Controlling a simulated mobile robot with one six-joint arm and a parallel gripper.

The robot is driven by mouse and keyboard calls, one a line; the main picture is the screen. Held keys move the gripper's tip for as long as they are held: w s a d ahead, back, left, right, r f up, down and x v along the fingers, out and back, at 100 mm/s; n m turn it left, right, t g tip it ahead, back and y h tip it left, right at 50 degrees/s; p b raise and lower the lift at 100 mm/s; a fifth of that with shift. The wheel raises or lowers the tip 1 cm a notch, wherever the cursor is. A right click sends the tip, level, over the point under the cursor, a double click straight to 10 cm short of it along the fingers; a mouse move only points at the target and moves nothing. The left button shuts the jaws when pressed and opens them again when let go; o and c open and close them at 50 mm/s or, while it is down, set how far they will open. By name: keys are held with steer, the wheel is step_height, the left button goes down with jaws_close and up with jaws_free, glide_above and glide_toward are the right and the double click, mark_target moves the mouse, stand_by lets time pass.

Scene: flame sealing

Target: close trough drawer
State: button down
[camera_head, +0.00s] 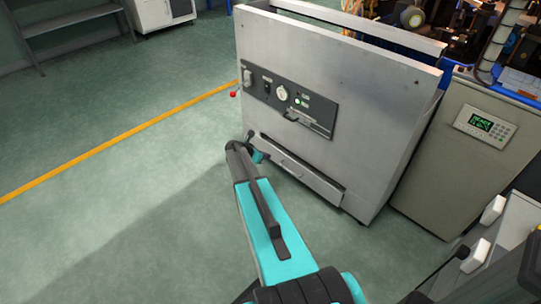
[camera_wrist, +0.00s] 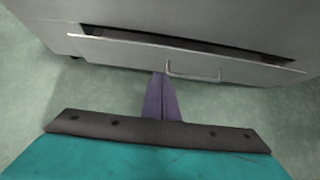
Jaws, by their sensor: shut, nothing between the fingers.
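The trough drawer (camera_head: 312,176) is a long, low grey drawer at the bottom of the large grey metal cabinet (camera_head: 370,110). In the wrist view the drawer front (camera_wrist: 120,50) spans most of the width, with a thin wire handle (camera_wrist: 194,75) near its middle. A dark gap shows behind its top edge, so it stands a little out from the cabinet. My gripper (camera_wrist: 161,77) is shut and empty, its purple fingers pointing at the drawer's lower edge just left of the handle. Whether the tips touch it I cannot tell. In the head view my arm hides the fingers.
A control panel (camera_head: 290,100) with a gauge is on the cabinet face above the drawer, and a red knob (camera_head: 233,94) sticks out at its left. A beige unit (camera_head: 450,165) with a green display stands at the right. The green floor at left is clear.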

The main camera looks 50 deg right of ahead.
steer(key=shift+p+v, duration=0.35)
steer(key=shift+v, duration=1.65)
steer(key=c, duration=1.9)
jaws_free()
steer(key=shift+s+a, duration=0.15)
steer(key=shift+a, duration=0.05)
steer(key=shift+c, duration=0.2)
steer(key=shift+o, duration=0.5)
steer(key=s+a+f+m+y, duration=0.1)
steer(key=s+a+f+m, duration=0.1)
steer(key=a, duration=0.6)
steer(key=s+a+f+m+y, duration=0.1)
steer(key=s+a+f+m, duration=0.1)
steer(key=s+a+f, duration=0.3)
steer(key=a+f, duration=0.1)
steer(key=a, duration=0.2)
steer(key=shift+a+f+m+g+y, duration=0.15)
steer(key=shift+a+m+g+y, duration=0.15)
steer(key=shift+y, duration=0.1)
steer(key=s+a+f+m+g+y, duration=0.2)
steer(key=s+a+m, duration=0.4)
steer(key=s+a, duration=0.8)
steer(key=s+a+f+m+g+y, duration=0.2)
steer(key=s+a+m, duration=0.5)
steer(key=s+a, duration=0.8)
steer(key=a+f+y, duration=0.1)
steer(key=a+y, duration=0.1)
steer(key=a, duration=0.2)
steer(key=shift+s+a+f+y, duration=0.25)
steer(key=shift+a+y, duration=0.05)
